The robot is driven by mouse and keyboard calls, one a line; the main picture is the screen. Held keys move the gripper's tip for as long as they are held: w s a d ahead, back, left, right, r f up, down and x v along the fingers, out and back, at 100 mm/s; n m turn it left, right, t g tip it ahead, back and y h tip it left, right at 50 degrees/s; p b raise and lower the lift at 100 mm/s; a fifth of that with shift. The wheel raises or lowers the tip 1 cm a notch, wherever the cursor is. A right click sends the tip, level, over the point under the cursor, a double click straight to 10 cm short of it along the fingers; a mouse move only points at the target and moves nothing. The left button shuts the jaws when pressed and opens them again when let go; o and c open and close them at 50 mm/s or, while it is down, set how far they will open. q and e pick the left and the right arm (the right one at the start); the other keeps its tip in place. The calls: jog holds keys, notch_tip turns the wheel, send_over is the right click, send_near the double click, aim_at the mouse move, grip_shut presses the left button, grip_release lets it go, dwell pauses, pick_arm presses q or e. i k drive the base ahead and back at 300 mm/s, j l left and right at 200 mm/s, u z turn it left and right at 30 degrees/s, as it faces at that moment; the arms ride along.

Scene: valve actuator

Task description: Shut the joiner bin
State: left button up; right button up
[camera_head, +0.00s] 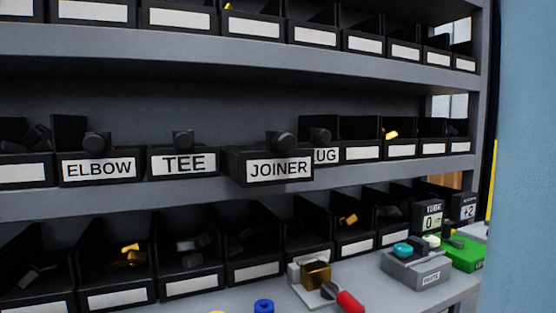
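The joiner bin (268,168) is a black bin with a white JOINER label in the middle shelf row. It sticks out past the front of the bins on either side and partly covers the PLUG bin (325,152) label. A dark knob-like part (281,142) shows at its top. The elbow bin (98,168) and tee bin (184,162) stand to its left, further back in the row. Neither of my grippers is in the head view.
Grey shelves (390,176) hold more black bins above and below. The lower surface holds a red-handled tool (349,301), a brass block (316,274), a blue ring (263,306), a grey parts box (417,268) and a green box (466,254). The space before the joiner bin looks clear.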

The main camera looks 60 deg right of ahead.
aim_at(278, 162)
jog(key=z, duration=1.8)
